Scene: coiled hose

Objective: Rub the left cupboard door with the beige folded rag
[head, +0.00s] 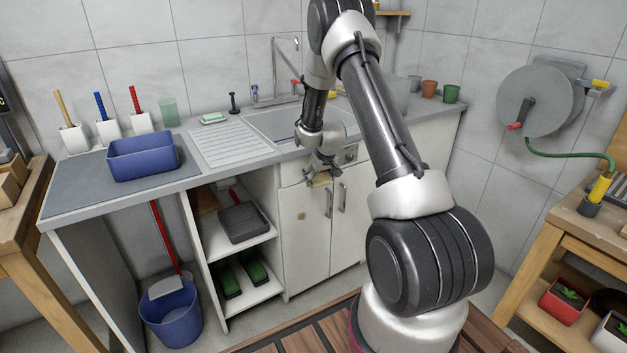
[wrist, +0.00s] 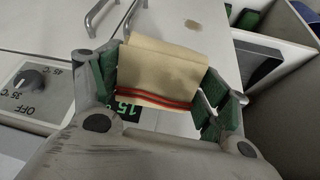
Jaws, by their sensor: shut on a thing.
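The beige folded rag (wrist: 160,60), with a red and dark stripe along one edge, is pinched between the green-padded fingers of my gripper (wrist: 162,95). In the head view my gripper (head: 319,173) holds the rag (head: 320,180) at the upper right part of the left cupboard door (head: 300,255), close to the handles. The white door carries a brown smudge (head: 301,216) below and left of the rag. The left door also shows in the wrist view (wrist: 170,18), with the smudge (wrist: 192,24) beyond the rag. I cannot tell whether the rag touches the door.
Door handles (head: 328,203) stand out close to the rag. A control panel with a knob (wrist: 32,80) lies beside my gripper. Open shelves (head: 245,260) are left of the door. The sink (head: 285,122) and counter are above. A blue bucket (head: 170,315) stands on the floor.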

